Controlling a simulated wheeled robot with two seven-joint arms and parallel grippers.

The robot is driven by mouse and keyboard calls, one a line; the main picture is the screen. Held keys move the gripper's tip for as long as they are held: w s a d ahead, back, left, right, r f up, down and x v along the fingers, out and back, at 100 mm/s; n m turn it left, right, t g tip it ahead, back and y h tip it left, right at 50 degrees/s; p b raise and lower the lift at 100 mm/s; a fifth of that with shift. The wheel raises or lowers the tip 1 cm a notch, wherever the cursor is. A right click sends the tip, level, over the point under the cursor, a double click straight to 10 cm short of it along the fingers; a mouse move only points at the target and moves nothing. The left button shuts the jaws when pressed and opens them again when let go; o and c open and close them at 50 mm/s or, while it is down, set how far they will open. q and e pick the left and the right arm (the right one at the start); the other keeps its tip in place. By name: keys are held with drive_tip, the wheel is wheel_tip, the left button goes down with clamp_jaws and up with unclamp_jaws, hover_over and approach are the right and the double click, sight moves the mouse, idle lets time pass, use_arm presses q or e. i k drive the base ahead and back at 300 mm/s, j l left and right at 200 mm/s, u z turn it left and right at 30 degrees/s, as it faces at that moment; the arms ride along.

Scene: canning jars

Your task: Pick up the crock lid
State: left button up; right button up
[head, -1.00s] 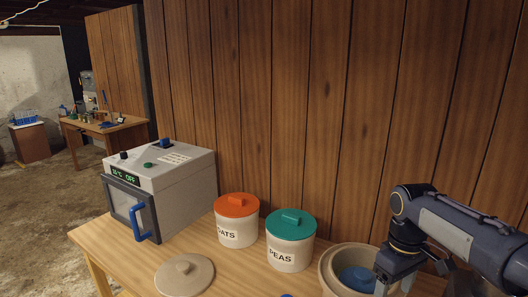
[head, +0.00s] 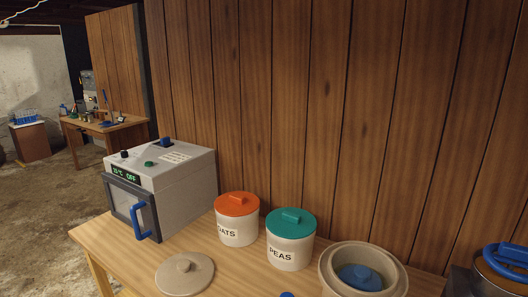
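The crock lid, a round beige disc with a knob on top (head: 184,274), lies flat on the wooden table near its front left, in front of the grey machine. The crock (head: 329,272), a wide beige open pot, stands at the right of the table. A blue round piece with a knob (head: 361,279) sits inside the crock. Neither of my grippers shows in the head view.
Canisters labelled OATS (head: 237,228) and PEAS (head: 289,250) stand between the grey machine (head: 165,185) and the crock. A pot with blue handles (head: 500,270) is at the right edge. A small blue thing (head: 287,294) shows at the bottom edge. A wood-panel wall (head: 300,110) is behind.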

sight(187, 274)
drive_tip(key=i+j+z, duration=0.1)
drive_tip(key=j, duration=0.4)
drive_tip(key=i+j, duration=0.25)
drive_tip(key=j, duration=0.3)
drive_tip(key=i+j+z, duration=0.15)
drive_tip(key=j, duration=0.35)
drive_tip(key=i+j+z, duration=0.1)
drive_tip(key=j, duration=0.45)
drive_tip(key=i+j+z, duration=0.1)
drive_tip(key=j, duration=0.45)
drive_tip(key=i+j, duration=0.2)
drive_tip(key=j, duration=0.35)
drive_tip(key=i+j+z, duration=0.15)
drive_tip(key=j, duration=0.4)
drive_tip(key=k, duration=0.05)
